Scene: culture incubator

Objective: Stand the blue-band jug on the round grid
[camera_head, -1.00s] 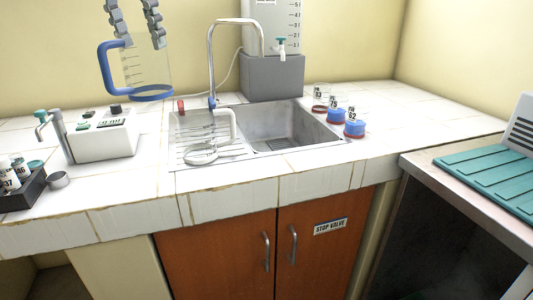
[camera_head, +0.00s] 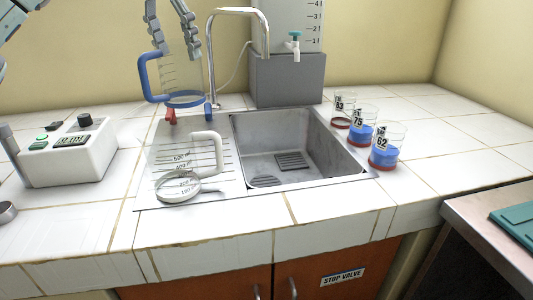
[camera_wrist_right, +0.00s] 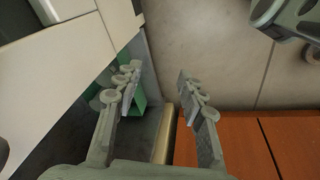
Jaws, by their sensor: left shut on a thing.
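The blue-band jug (camera_head: 186,98) is clear, with a blue handle on its left and a blue band at its base. It hangs upright in the head view, above the back of the drainboard, left of the tap. My left gripper (camera_head: 177,48) is shut on its upper part. The round grid (camera_head: 265,181) lies on the sink floor at the front left, with nothing on it. A square grid (camera_head: 292,161) lies behind it to the right. My right gripper (camera_wrist_right: 158,72) is open and empty in the right wrist view, away from the jug.
A white-handled clear jug (camera_head: 208,137) stands on the ribbed drainboard (camera_head: 225,187). The tap (camera_head: 211,60) arches behind the sink (camera_head: 350,165). Several labelled beakers, including beaker 62 (camera_head: 384,158), stand right of it. A white meter (camera_head: 75,158) is at left.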

